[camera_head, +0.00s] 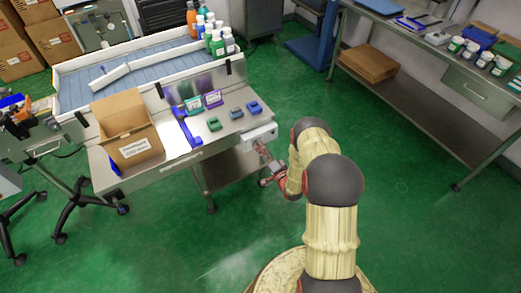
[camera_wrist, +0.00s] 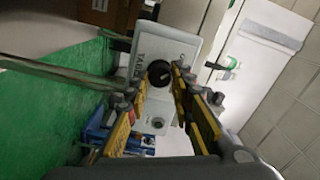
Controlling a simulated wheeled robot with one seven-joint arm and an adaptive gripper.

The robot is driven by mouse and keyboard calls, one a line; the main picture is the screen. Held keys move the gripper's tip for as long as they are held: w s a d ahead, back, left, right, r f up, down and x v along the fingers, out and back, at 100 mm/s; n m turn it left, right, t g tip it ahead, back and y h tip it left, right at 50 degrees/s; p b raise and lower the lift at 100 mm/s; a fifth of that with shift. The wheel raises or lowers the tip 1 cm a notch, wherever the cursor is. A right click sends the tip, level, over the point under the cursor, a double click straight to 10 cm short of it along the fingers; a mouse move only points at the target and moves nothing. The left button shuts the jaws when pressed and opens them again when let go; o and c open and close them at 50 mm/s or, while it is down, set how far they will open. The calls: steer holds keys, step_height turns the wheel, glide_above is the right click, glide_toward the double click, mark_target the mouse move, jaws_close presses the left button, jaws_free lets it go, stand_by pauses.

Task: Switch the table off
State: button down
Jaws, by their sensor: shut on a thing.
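The table (camera_head: 180,157) is a steel workbench with a blue slatted rotary or conveyor surface (camera_head: 130,75) at its back. A light grey control box (camera_head: 261,133) sits on its right end. In the wrist view the control box (camera_wrist: 178,40) carries a label reading TABLE, a black round knob (camera_wrist: 159,69) and a smaller round fitting (camera_wrist: 157,123) below it. My gripper (camera_head: 268,160) is at the front of the box. In the wrist view my gripper (camera_wrist: 162,80) has its fingers on either side of the black knob, shut on it. The fingers hide part of the knob.
An open cardboard box (camera_head: 128,130) stands on the table's left. Small green and blue blocks (camera_head: 214,124) lie near the box. Several bottles (camera_head: 215,38) stand at the back. Another steel bench (camera_head: 420,80) is at right. Green floor between the benches is clear.

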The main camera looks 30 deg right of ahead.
stand_by(0.4)
steer(key=shift+a, duration=0.1)
steer(key=c, duration=1.6)
jaws_free()
steer(key=shift+o, duration=0.3)
steer(key=s, duration=1.2)
steer(key=shift+d, duration=0.25)
